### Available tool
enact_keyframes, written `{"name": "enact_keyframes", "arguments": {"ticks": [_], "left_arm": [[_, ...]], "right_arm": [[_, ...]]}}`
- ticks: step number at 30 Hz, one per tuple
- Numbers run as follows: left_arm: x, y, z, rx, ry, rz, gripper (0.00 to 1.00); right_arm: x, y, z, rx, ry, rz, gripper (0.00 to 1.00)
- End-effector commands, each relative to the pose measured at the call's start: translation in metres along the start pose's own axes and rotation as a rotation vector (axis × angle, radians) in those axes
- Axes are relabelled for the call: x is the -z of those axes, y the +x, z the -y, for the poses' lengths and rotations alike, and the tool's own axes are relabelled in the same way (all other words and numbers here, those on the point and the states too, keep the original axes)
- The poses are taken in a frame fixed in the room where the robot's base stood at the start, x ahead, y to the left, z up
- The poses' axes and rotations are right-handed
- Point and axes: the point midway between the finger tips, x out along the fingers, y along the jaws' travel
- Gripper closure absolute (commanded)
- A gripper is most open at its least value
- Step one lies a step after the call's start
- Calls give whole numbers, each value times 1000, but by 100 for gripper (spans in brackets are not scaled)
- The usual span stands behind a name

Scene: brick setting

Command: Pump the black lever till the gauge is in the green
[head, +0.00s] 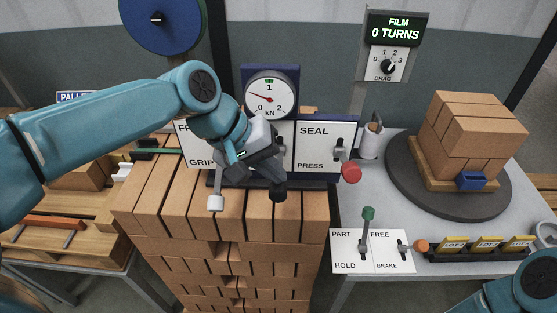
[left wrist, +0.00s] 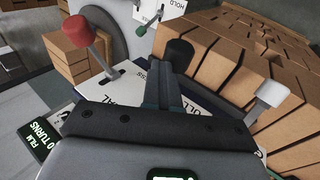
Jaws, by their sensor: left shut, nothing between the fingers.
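The black lever's knob (head: 278,194) shows just below my left gripper (head: 272,180) in the head view; the gripper hides most of its handle. In the left wrist view the black knob (left wrist: 180,52) is right at the tips of my left gripper (left wrist: 168,72). The fingers are shut with nothing between them; I cannot tell whether they touch the knob. The round gauge (head: 270,97), marked 0 to 2 kN, stands behind. Its red needle points left and slightly up, outside the small green band at the top. My right gripper is out of view.
A white-knobbed lever (head: 216,202) is left of the black knob, and a red-knobbed lever (head: 351,172) is right by the SEAL panel (head: 313,143). A green-knobbed lever (head: 368,214) stands nearer. Stacked bricks (head: 230,225) fill the space below. A turntable (head: 405,187) holds more bricks.

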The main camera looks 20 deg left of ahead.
Motion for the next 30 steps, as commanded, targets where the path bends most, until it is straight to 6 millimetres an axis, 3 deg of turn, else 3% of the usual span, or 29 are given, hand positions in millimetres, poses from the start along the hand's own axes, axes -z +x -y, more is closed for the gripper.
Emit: {"name": "enact_keyframes", "arguments": {"ticks": [30], "left_arm": [[-8,10,7,3,0,5,100]], "right_arm": [[0,11,-4,0,0,0,38]]}}
